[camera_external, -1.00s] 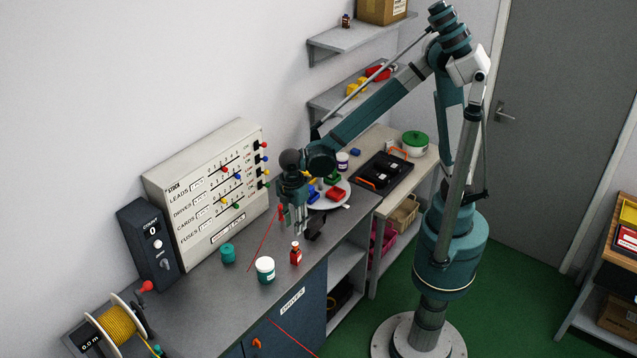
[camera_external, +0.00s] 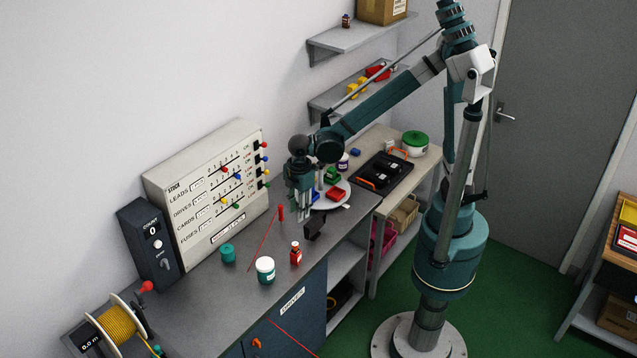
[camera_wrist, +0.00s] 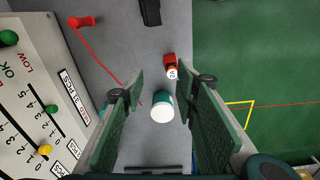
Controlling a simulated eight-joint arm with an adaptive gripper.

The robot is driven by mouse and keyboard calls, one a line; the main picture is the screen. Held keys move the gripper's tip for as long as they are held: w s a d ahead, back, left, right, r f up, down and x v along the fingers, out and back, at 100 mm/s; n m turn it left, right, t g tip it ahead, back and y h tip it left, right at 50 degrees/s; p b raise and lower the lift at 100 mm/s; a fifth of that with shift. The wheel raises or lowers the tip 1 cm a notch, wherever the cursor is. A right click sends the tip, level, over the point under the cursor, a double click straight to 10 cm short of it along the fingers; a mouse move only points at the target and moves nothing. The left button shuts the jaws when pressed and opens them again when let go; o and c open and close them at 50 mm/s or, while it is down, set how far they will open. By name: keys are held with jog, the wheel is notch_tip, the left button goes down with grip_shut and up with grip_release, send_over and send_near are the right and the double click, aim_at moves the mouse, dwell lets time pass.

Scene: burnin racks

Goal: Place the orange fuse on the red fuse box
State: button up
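My gripper (camera_external: 302,214) hangs fingers-down above the bench. In the wrist view its two green fingers (camera_wrist: 165,112) are wide apart with nothing gripped between them. A red block (camera_external: 334,193), possibly the red fuse box, lies on a round white plate (camera_external: 342,204) beside green and blue pieces, just right of my gripper. A small red container (camera_external: 296,255) with a white label stands near the front edge; it also shows in the wrist view (camera_wrist: 169,59) with an orange band. I cannot tell which thing is the orange fuse.
A white-lidded teal jar (camera_external: 265,270) and a teal pot (camera_external: 228,254) stand on the bench. A black holder (camera_external: 314,229) and a red spool-shaped piece (camera_external: 281,212) are near my gripper. A panel (camera_external: 212,195) stands at the wall; a black tray (camera_external: 384,174) lies behind.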

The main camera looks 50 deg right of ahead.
jog(key=w+d+r+m+t, duration=0.2)
jog(key=d+r+m, duration=0.3)
jog(key=d, duration=0.8)
jog(key=s+d+r+m+t, duration=0.1)
jog(key=s+d+r+m, duration=0.1)
jog(key=d, duration=0.7)
jog(key=s+d+r+m+t, duration=0.2)
jog(key=d+m, duration=0.3)
jog(key=d, duration=0.5)
jog(key=s+d+r+m+t, duration=0.1)
jog(key=s+d+r+m, duration=0.2)
jog(key=d, duration=0.6)
jog(key=shift+s+d+m+t, duration=0.4)
jog(key=shift+s+m, duration=0.3)
jog(key=shift+s, duration=0.1)
notch_tip(320, 180, down, 11)
jog(key=b, duration=1.1)
jog(key=shift+f, duration=0.15)
